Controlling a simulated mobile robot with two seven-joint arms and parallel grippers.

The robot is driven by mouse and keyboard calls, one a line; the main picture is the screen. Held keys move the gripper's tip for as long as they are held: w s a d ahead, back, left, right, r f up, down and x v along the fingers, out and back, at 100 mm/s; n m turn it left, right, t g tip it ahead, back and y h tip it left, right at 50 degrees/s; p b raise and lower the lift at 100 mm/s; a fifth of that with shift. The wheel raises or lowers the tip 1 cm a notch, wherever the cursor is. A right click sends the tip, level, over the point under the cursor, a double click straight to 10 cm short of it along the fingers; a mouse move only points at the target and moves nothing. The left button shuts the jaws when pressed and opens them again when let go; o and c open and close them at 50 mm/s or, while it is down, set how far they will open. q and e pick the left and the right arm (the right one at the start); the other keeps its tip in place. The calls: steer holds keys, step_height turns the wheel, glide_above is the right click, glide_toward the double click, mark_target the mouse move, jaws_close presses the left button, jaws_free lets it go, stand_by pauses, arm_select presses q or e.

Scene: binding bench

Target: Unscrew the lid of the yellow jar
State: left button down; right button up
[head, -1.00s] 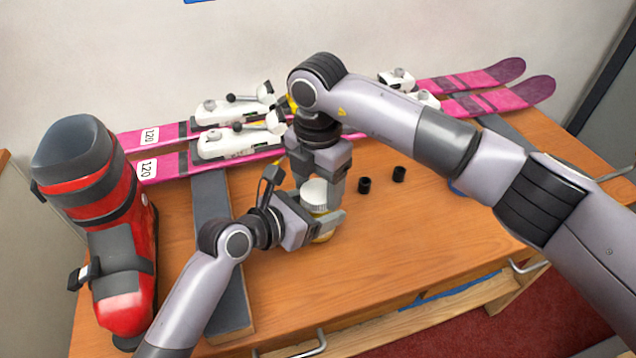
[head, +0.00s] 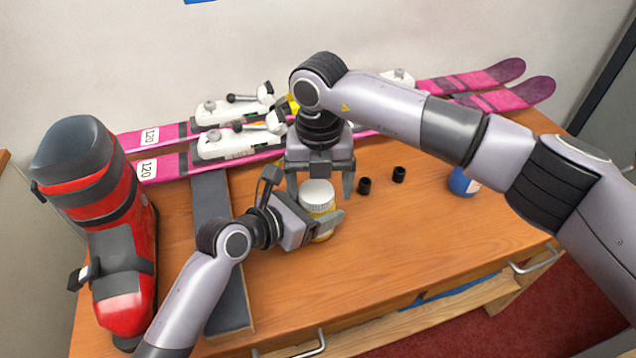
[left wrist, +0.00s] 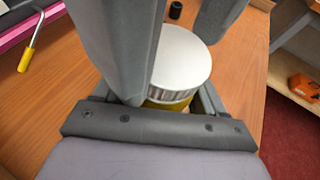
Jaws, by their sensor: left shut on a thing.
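The yellow jar (head: 322,213) stands upright on the bench with its white ribbed lid (head: 317,191) on top. My left gripper (head: 318,221) is shut on the jar's body from the left and front. In the left wrist view, the lid (left wrist: 183,62) shows from above, with a strip of the yellow jar (left wrist: 172,104) under it. My right gripper (head: 320,188) points down by the lid. Its fingers are spread, one at each side of the lid with gaps showing, so it appears open and not touching the lid.
Two small black caps (head: 364,185) (head: 399,174) stand right of the jar. A blue can (head: 463,182) is near my right forearm. Pink skis (head: 163,168) with white bindings lie behind. A red boot (head: 120,210) stands left. The bench front right (head: 420,250) is clear.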

steer(key=shift+s+a, duration=0.1)
steer(key=shift+a, duration=0.2)
steer(key=shift+r, duration=0.25)
step_height(320, 180, up, 4)
steer(key=shift+r, duration=0.1)
steer(key=shift+c, duration=0.2)
steer(key=m, duration=0.1)
steer(key=r+m, duration=0.1)
steer(key=m, duration=0.3)
steer(key=shift+d+r, duration=0.1)
steer(key=shift+r, duration=0.3)
steer(key=m, duration=0.2)
steer(key=r+m, duration=0.1)
steer(key=m, duration=0.2)
steer(key=shift+d+r, duration=0.1)
steer(key=shift+r, duration=0.1)
steer(key=shift+f, duration=3.95)
steer(key=shift+c, duration=0.3)
steer(key=c, duration=1.1)
